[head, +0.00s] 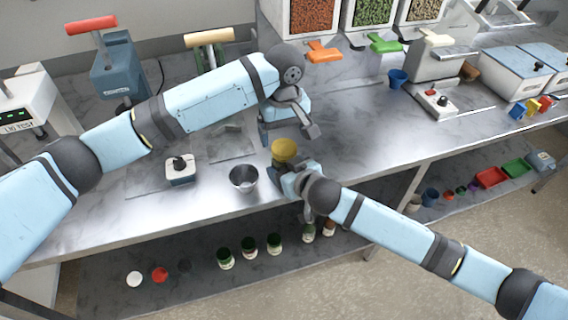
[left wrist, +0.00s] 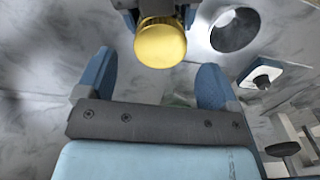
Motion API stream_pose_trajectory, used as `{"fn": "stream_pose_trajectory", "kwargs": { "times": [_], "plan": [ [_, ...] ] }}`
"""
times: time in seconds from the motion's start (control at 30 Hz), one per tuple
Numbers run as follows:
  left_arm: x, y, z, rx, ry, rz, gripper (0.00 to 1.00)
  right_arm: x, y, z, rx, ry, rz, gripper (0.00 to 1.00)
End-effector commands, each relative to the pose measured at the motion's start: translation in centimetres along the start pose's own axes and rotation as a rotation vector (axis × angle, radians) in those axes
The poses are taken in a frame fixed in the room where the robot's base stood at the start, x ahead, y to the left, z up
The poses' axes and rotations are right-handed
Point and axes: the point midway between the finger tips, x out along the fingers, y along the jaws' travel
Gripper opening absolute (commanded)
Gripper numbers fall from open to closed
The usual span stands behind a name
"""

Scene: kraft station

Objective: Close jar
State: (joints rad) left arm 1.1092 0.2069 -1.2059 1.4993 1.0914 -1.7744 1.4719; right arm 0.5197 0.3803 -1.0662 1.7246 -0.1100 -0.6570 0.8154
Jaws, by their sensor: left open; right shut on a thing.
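A yellow round-topped thing (head: 284,148), seemingly the jar with its lid, is near the front of the steel table. My right gripper (head: 285,169) is shut on it. The left wrist view also shows the yellow top (left wrist: 160,45) between the right gripper's blue fingers (left wrist: 160,12). The lower part of the jar is hidden, so I cannot tell how the lid sits. My left gripper (head: 287,130) is open and empty just behind the yellow top. In the left wrist view its spread fingers (left wrist: 158,72) are apart from the top.
A metal cup (head: 243,179) stands left of the jar, near the table's front edge. A small white device with a black knob (head: 181,170) is further left. Coloured scoops and dispensers line the back. Several jars (head: 250,247) stand on the lower shelf.

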Motion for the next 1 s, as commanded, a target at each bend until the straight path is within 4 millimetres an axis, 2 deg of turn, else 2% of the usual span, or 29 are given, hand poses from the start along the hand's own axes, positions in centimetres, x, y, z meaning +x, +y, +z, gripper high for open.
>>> {"fn": "stream_pose_trajectory", "kwargs": {
  "times": [0.1, 0.3, 0.37, 0.4, 0.67, 0.77, 1.0],
  "plan": [
    [-1.0, 0.0, 0.0, 0.000, 0.000, 0.000, 0.86, 0.0, 0.0, 0.0, 0.000, 0.000, 0.000, 0.01],
    [-1.0, 0.0, 0.0, -0.001, -0.001, -0.001, 0.86, 0.0, 0.0, 0.0, 0.000, 0.001, 0.000, 0.01],
    [-1.0, 0.0, 0.0, -0.001, -0.001, -0.001, 0.98, 0.0, 0.0, 0.0, 0.000, 0.001, 0.000, 0.01],
    [-1.0, 0.0, 0.0, -0.001, -0.001, -0.001, 1.00, 0.0, 0.0, 0.0, 0.000, 0.001, 0.000, 0.01],
    [-1.3, 0.0, 0.0, -0.001, 0.000, 0.000, 1.00, 0.0, 0.0, 0.0, 0.000, 0.001, 0.000, 0.01],
    [-2.3, 0.0, 0.0, -0.001, 0.000, 0.001, 1.00, 0.0, 0.0, 0.0, 0.000, 0.000, 0.000, 0.01],
    [-7.3, 0.1, 0.0, 0.000, 0.000, 0.003, 1.00, 0.0, 0.0, 0.0, 0.000, 0.000, 0.000, 0.01]
  ]
}}
